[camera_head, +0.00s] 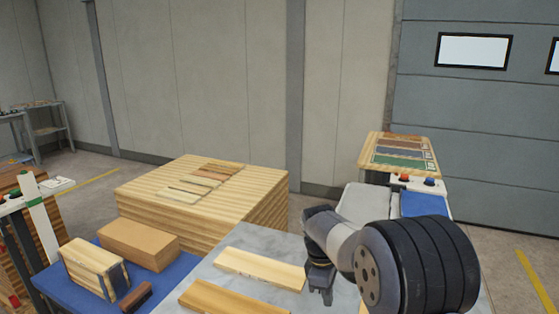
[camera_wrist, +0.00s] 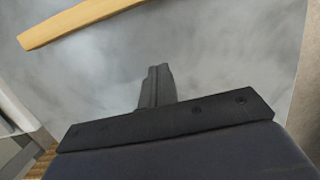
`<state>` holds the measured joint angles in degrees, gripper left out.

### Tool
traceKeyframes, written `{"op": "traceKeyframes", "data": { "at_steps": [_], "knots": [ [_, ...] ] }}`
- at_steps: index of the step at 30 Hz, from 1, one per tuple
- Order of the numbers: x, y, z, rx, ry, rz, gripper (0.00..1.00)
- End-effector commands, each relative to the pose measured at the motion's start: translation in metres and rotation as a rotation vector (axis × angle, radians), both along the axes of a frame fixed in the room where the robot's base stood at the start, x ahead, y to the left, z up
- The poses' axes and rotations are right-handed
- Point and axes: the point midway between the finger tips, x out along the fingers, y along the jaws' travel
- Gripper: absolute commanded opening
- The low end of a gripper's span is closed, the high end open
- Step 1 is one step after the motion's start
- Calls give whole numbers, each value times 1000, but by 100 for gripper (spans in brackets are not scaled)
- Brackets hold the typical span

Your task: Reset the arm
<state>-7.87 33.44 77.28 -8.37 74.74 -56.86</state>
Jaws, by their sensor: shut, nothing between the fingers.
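My arm reaches in from the lower right of the head view. My gripper (camera_head: 321,296) points down over the grey table top (camera_head: 235,245), to the right of the light wooden boards. In the wrist view my gripper (camera_wrist: 156,75) is shut, with its black fingers together and nothing between them. Below the fingers is bare grey surface (camera_wrist: 215,55). One light wooden board (camera_wrist: 80,20) lies apart from the fingers, at the upper left of the wrist view.
Two boards, a farther one (camera_head: 260,268) and a nearer one (camera_head: 235,300), lie on the grey table. A large wood stack (camera_head: 150,200) stands behind. A blue surface (camera_head: 85,262) at left holds wooden blocks (camera_head: 138,243). A panel with colored strips (camera_head: 400,155) stands at the back right.

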Motion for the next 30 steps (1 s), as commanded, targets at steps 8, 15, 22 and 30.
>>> {"op": "traceKeyframes", "data": {
  "at_steps": [8, 15, 22, 30],
  "knots": [
    [-22, -54, 2, -1, 1, -4, 0],
    [-30, -85, -5, -5, -7, -1, 0],
    [-30, -84, -11, -5, -5, 0, 0],
    [-31, -84, -11, -5, -2, 0, 0]
  ]
}}
